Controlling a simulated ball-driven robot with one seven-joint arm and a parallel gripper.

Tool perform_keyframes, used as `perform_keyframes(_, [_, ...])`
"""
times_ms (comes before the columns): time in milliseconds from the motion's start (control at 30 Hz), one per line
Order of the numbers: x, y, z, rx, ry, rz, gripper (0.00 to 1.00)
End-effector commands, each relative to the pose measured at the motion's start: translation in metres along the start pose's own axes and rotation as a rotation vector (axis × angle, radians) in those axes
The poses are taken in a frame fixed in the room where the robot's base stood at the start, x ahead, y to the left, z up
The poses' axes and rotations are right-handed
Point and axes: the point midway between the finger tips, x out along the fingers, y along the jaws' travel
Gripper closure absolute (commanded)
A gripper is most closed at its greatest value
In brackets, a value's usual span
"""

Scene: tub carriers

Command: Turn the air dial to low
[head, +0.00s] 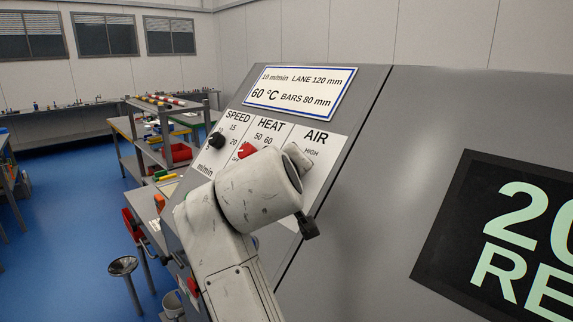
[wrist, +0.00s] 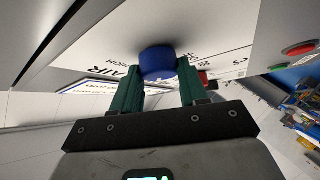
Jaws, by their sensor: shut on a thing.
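Which mark the dial points to cannot be seen. In the head view my arm hides the dial and the fingers; only the AIR label (head: 315,137) and the word HIGH show above them.
The black speed dial (head: 215,140) and red heat dial (head: 247,150) sit left of the air dial on the sloping console (head: 360,120). A sign (head: 300,92) is above them. A dark display (head: 510,235) is at right. Shelving (head: 165,130) stands behind at left.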

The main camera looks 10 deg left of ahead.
Motion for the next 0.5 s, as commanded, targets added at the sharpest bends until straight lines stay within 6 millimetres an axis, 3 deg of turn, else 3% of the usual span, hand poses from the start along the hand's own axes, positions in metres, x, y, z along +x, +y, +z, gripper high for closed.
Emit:
perform_keyframes(233, [0.0001, -0.0008, -0.0002, -0.001, 0.001, -0.001, 0.87])
perform_keyframes(267, [0.0001, -0.0009, -0.0002, -0.001, 0.001, -0.001, 0.56])
perform_keyframes(500, [0.0001, -0.0005, -0.0001, 0.000, 0.000, 0.000, 0.33])
